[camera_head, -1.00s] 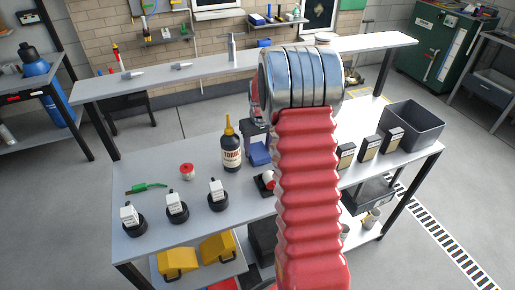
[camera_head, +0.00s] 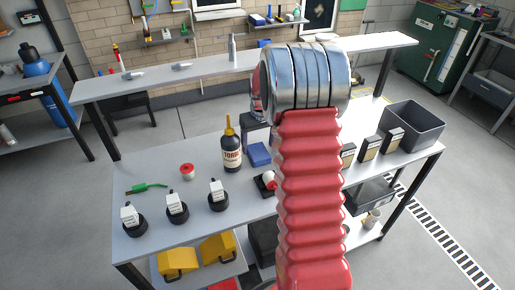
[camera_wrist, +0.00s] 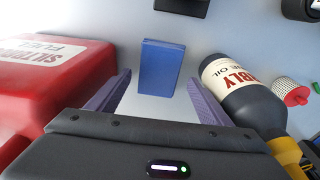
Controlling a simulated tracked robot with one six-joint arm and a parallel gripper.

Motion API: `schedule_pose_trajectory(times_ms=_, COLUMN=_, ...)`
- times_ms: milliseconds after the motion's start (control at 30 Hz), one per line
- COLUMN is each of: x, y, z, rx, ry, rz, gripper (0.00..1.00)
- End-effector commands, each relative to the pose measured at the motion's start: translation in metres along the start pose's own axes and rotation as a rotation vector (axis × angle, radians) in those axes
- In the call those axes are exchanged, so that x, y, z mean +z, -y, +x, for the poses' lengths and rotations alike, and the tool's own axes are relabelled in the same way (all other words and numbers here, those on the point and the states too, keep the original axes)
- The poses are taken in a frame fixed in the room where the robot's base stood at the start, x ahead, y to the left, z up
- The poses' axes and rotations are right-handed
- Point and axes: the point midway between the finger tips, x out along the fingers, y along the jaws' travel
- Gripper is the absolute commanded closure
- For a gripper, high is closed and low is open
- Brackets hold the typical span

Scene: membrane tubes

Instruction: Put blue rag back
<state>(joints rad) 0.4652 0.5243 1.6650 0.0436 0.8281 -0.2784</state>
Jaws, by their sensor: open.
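The blue rag (camera_head: 259,154) lies folded like a flat block on the grey table, right of the dark oil bottle (camera_head: 231,150). In the wrist view the rag (camera_wrist: 162,67) is just ahead of my gripper (camera_wrist: 157,90), roughly centred between its two purple fingers. The fingers are spread wide, with nothing held and visible room on both sides of the rag. In the head view my arm hides most of the gripper.
In the wrist view a red canister (camera_wrist: 50,85) is close to the left finger and the oil bottle (camera_wrist: 240,95) close to the right. A red-capped jar (camera_head: 187,171) stands left of the bottle. A grey bin (camera_head: 414,126) and several small boxes sit at the right.

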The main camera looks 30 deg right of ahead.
Motion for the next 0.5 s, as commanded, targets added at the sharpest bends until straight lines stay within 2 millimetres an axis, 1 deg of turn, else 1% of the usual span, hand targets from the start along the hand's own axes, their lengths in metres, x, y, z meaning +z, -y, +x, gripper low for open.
schedule_pose_trajectory(times_ms=33, x=-0.001, y=-0.001, z=-0.010, rx=0.001, ry=-0.005, rz=0.000, gripper=0.27)
schedule_pose_trajectory(times_ms=300, x=-0.001, y=-0.001, z=-0.057, rx=0.001, ry=-0.004, rz=0.000, gripper=0.27)
schedule_pose_trajectory(times_ms=500, x=0.000, y=-0.001, z=-0.084, rx=0.001, ry=-0.002, rz=0.000, gripper=0.27)
